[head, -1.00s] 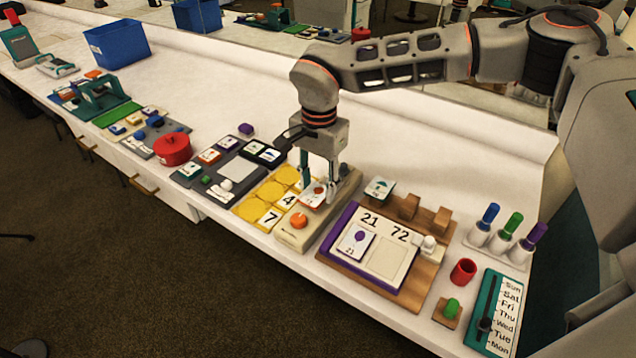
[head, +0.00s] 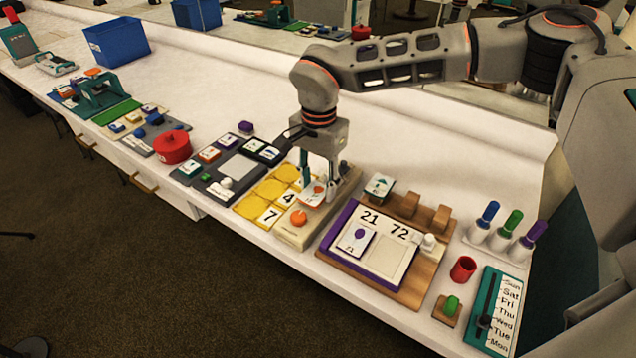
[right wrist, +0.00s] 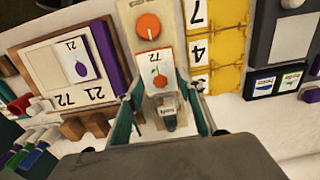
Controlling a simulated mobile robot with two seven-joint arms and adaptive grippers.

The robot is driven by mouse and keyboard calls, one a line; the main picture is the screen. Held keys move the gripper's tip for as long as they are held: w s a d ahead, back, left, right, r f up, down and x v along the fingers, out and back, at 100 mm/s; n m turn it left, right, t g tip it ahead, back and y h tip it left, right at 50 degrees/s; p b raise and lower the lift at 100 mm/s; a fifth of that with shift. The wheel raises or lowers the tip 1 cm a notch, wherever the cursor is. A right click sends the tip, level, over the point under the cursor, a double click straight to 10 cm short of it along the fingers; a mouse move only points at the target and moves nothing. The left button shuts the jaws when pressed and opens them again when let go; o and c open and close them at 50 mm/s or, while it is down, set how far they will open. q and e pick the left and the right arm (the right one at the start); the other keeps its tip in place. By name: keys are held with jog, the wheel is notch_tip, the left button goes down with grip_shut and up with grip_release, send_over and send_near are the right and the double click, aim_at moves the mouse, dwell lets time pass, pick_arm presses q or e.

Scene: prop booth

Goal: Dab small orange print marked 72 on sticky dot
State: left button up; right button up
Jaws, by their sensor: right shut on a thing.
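The small print (head: 312,195) is a white card with an orange fruit picture. In the right wrist view its 72 shows at the end of the card (right wrist: 160,75). My right gripper (head: 318,190) points down with its fingers (right wrist: 160,97) shut on the card's two sides. The print is at the back part of a cream block (head: 290,236); I cannot tell whether it touches the block. An orange round piece (head: 298,218) sits on the block's front end, apart from the print, and also shows in the right wrist view (right wrist: 148,26). My left gripper is not in view.
A wooden board (head: 405,292) with a purple-edged panel marked 21 and 72 stands to the right. Yellow tiles (head: 270,190) numbered 4 and 7 adjoin the block on the left. Bottles, a red cup (head: 463,269) and a day chart (head: 506,310) are farther right. Bare white counter lies behind.

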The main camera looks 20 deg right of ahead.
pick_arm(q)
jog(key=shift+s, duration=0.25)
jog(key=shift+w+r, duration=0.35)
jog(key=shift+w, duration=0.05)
pick_arm(e)
jog(key=shift+s+f, duration=0.1)
jog(key=shift+f, duration=0.05)
dwell(0.5)
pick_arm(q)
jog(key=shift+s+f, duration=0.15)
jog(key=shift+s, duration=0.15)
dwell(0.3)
pick_arm(e)
jog(key=shift+r+p, duration=1.6)
jog(key=shift+r, duration=0.65)
jog(key=shift+r+p, duration=0.65)
jog(key=shift+r, duration=0.25)
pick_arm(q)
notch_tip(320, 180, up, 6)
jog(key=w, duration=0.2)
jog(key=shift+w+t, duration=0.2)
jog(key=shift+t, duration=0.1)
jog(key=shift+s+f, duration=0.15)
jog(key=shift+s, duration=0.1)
pick_arm(e)
jog(key=shift+f, duration=0.1)
